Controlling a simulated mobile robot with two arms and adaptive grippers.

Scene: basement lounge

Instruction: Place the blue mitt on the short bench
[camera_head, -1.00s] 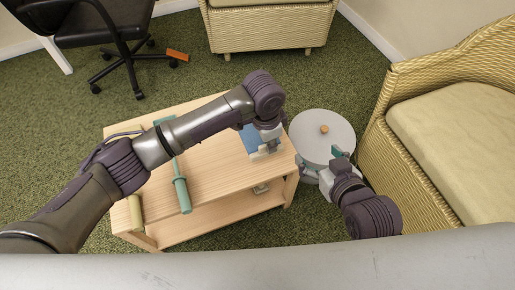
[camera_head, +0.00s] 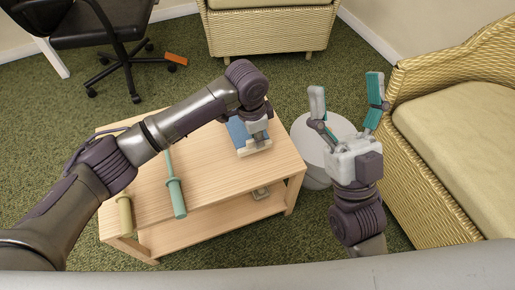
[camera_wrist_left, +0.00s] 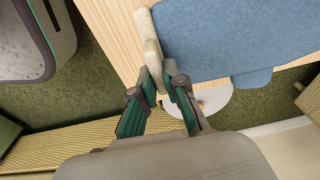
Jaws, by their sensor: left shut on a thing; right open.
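The blue mitt (camera_head: 238,131) with a pale cuff (camera_head: 254,148) is at the right end of a low light-wood bench-like table (camera_head: 210,160). It also shows large in the left wrist view (camera_wrist_left: 240,35), flat, over the wood. My left gripper (camera_head: 262,138) is shut on the pale cuff (camera_wrist_left: 152,45); its fingers (camera_wrist_left: 158,88) pinch the cuff's end. I cannot tell whether the mitt touches the wood. My right gripper (camera_head: 347,100) is open and empty, fingers pointing away, above the round white stool (camera_head: 308,150), which it partly hides.
A green-handled tool (camera_head: 176,197) and a cream-handled one (camera_head: 125,215) lie on the table's left part. A wicker sofa (camera_head: 450,130) stands right, a wicker seat (camera_head: 268,30) behind, an office chair (camera_head: 105,40) back left.

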